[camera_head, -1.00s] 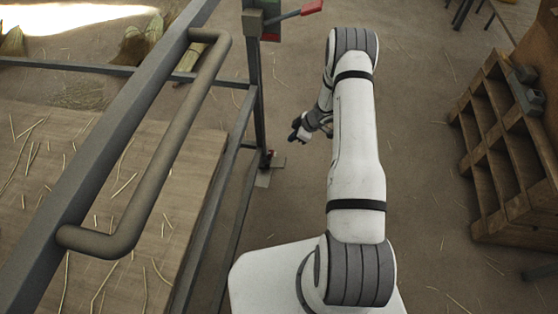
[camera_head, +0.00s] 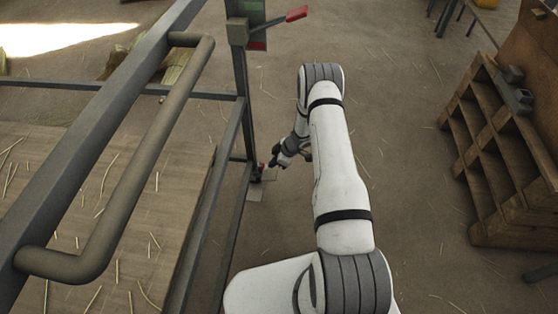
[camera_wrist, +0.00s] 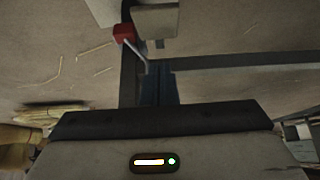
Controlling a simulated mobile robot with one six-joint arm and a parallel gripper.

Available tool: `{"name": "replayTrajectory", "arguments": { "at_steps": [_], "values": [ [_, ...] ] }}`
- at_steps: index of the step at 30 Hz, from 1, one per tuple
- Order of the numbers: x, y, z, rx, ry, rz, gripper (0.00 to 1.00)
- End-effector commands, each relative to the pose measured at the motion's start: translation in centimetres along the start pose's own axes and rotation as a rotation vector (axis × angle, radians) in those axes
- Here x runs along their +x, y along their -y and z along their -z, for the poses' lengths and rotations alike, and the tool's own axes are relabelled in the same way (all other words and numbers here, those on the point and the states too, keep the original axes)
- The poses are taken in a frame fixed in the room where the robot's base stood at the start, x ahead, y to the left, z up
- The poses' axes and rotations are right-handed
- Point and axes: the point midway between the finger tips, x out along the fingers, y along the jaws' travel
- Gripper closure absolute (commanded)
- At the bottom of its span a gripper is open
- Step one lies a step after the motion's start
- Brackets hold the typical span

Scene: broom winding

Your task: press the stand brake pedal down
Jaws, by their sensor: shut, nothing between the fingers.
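The stand's dark metal post (camera_head: 243,100) rises at the middle left in the head view. At its foot is a small dark pedal with a red part (camera_head: 261,168), above a flat grey foot plate (camera_head: 255,194). My gripper (camera_head: 274,162) is low, just right of the pedal, pointing left and down towards it. It is shut and empty. Whether it touches the pedal cannot be told. In the wrist view, a red block (camera_wrist: 124,33) with a thin metal rod shows near a grey plate-like part (camera_wrist: 155,20); I cannot tell for sure which part of the stand it is.
A red-handled lever (camera_head: 297,13) and a grey box (camera_head: 237,31) are high on the post. A thick bent handle bar (camera_head: 140,150) and a straw-strewn wooden top (camera_head: 120,240) are at left. A wooden rack (camera_head: 505,150) stands at right.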

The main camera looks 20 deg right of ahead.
Motion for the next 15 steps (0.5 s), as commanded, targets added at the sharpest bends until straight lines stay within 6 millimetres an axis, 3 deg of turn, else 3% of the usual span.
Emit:
{"name": "replayTrajectory", "arguments": {
  "at_steps": [1, 4, 9, 15],
  "values": [
    [1.6, 0.1, -0.2, -0.001, 0.000, 0.002, 1.00],
    [3.4, 0.1, -0.4, -0.001, 0.001, 0.001, 1.00],
    [4.8, 0.0, -2.1, 0.000, 0.001, 0.000, 1.00],
    [5.3, 0.0, -2.8, -0.001, 0.001, 0.001, 1.00]
  ]
}}
